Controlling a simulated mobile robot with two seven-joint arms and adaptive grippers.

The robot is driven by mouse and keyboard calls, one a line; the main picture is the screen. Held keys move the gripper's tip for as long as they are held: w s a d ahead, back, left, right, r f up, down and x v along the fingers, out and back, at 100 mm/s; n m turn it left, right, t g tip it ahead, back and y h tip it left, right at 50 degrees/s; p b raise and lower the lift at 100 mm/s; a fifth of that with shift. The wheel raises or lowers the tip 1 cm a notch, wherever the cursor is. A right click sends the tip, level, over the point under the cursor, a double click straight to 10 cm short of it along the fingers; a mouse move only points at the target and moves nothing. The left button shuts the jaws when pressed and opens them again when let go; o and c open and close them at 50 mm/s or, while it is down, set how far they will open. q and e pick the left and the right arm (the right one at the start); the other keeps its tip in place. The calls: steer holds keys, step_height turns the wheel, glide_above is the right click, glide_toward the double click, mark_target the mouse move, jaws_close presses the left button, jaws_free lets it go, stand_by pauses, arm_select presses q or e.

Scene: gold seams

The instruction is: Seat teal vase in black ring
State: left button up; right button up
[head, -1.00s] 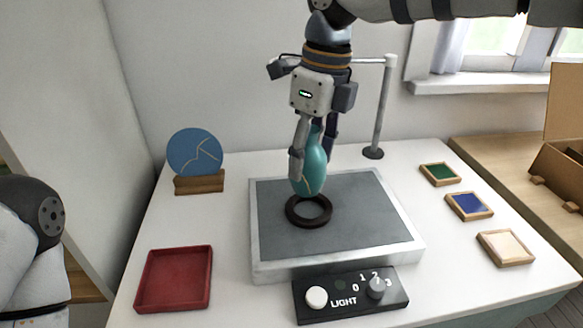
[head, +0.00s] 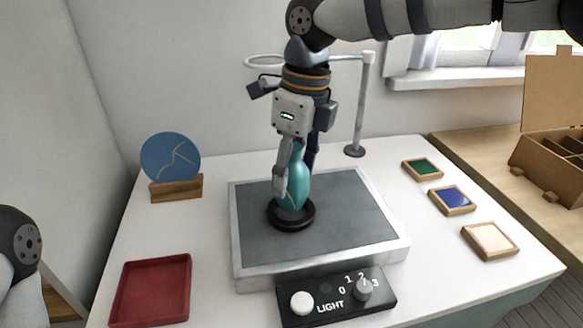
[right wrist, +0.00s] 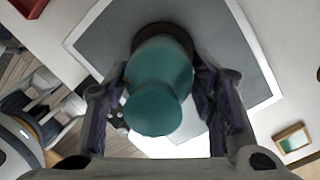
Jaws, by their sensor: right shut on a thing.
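The teal vase (head: 296,186) has gold seams and stands upright, its base at the black ring (head: 291,216) on the grey pad. My right gripper (head: 294,175) is shut on the vase from above, with a finger on either side. In the right wrist view the vase (right wrist: 160,85) sits between the fingers and overlaps the black ring (right wrist: 150,32). The base is low in the ring's opening; whether it touches the bottom is hidden. My left gripper is out of view; only part of the left arm shows at the left edge.
The grey pad (head: 345,235) has a light-coloured border. A light control box (head: 335,299) stands in front, a red tray (head: 150,290) at front left. A blue disc (head: 170,158) on a wooden stand is at back left. A lamp post (head: 361,105) stands behind; small framed tiles (head: 451,200) lie right.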

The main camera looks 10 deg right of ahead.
stand_by(0.4)
steer(key=shift+f, duration=1.25)
stand_by(0.4)
steer(key=o, duration=1.8)
